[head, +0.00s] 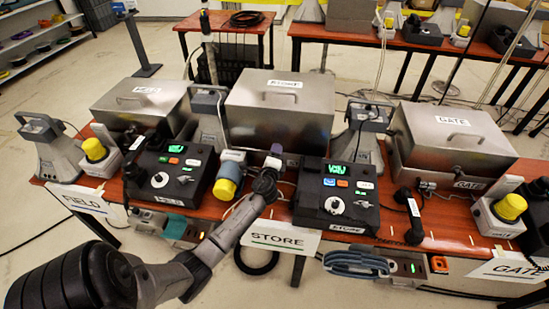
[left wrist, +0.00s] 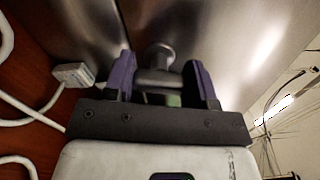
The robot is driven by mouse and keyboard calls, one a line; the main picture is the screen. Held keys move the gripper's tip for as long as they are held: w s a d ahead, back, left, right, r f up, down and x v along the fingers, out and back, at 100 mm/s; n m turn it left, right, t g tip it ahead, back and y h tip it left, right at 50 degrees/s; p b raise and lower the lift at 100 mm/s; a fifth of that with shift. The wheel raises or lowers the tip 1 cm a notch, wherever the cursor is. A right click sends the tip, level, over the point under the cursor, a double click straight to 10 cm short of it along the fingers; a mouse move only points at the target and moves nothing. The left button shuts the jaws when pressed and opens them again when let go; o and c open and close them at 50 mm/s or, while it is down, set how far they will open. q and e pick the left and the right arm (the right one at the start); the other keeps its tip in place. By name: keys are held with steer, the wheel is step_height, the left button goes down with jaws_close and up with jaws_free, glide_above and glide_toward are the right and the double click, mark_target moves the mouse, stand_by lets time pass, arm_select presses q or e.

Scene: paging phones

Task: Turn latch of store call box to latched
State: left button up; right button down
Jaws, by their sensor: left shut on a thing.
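The store call box (head: 280,122) is a closed brushed-metal box with a top handle and a STORE label, at the middle of the table. My left gripper (head: 276,155) reaches its lower front face. In the left wrist view, the purple fingers of my left gripper (left wrist: 163,82) are shut on the latch (left wrist: 158,57), a grey round metal knob with a crossbar, against the metal face. The gripper mostly hides the latch in the head view, and its turned position is hard to tell. My right gripper is not in view.
White cables (left wrist: 38,112) lie close by on the table. A FIELD box (head: 140,105) and a GATE box (head: 455,140) flank the store box.

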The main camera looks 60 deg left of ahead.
arm_select(q)
steer(key=shift+f+n+b, duration=0.1)
steer(key=shift+n+b, duration=0.45)
steer(key=shift+n, duration=1.15)
steer(key=o, duration=0.9)
steer(key=shift+o, duration=0.2)
steer(key=shift+s+d, duration=0.25)
steer(key=shift+d, duration=0.05)
steer(key=p+v, duration=0.1)
steer(key=v, duration=1.2)
steer(key=shift+p, duration=0.3)
